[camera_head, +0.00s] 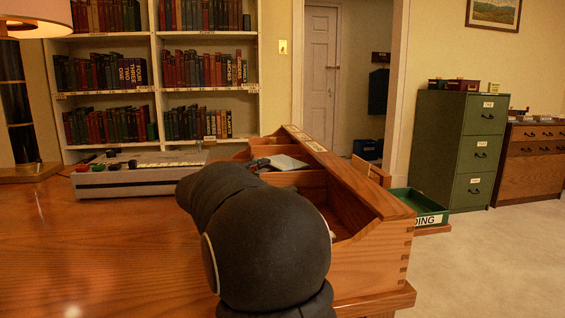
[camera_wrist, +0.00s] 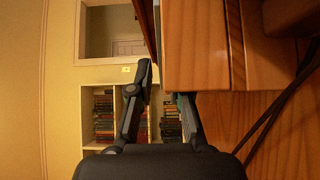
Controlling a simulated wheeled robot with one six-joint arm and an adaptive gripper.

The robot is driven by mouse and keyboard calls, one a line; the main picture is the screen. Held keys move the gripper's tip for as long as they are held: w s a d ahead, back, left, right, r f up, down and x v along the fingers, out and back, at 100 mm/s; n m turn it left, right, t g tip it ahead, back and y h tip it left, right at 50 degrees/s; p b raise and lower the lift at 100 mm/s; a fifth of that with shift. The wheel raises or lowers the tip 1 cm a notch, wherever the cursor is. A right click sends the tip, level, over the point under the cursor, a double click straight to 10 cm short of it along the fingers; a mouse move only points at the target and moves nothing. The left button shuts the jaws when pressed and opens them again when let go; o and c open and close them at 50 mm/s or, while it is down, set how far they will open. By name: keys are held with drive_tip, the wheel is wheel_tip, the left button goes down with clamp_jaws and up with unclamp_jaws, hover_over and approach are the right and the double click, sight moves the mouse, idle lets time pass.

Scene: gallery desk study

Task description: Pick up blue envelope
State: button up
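A pale blue-grey flat piece (camera_head: 287,162), which looks like the envelope, shows in the head view at a compartment of the wooden desk organizer (camera_head: 372,205). Whether it lies in the compartment or leans there, I cannot tell. My gripper (camera_head: 261,165) reaches to its left side, mostly hidden behind my dark arm. In the wrist view my gripper (camera_wrist: 163,88) has its two fingers apart, with no clear object between them. The right finger is close to a wooden edge (camera_wrist: 196,45). I cannot make out the envelope in the wrist view.
A grey machine with keys (camera_head: 135,178) stands left of the organizer on the wooden desk (camera_head: 90,240). A green tray (camera_head: 418,203) sits beyond the organizer's right side. Bookshelves (camera_head: 205,45) stand behind. Open floor lies right, before a green cabinet (camera_head: 453,145).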

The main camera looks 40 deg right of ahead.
drive_tip(key=x, duration=0.3)
drive_tip(key=shift+s, duration=0.1)
clamp_jaws()
wheel_tip(320, 180, up, 10)
drive_tip(key=p, duration=0.5)
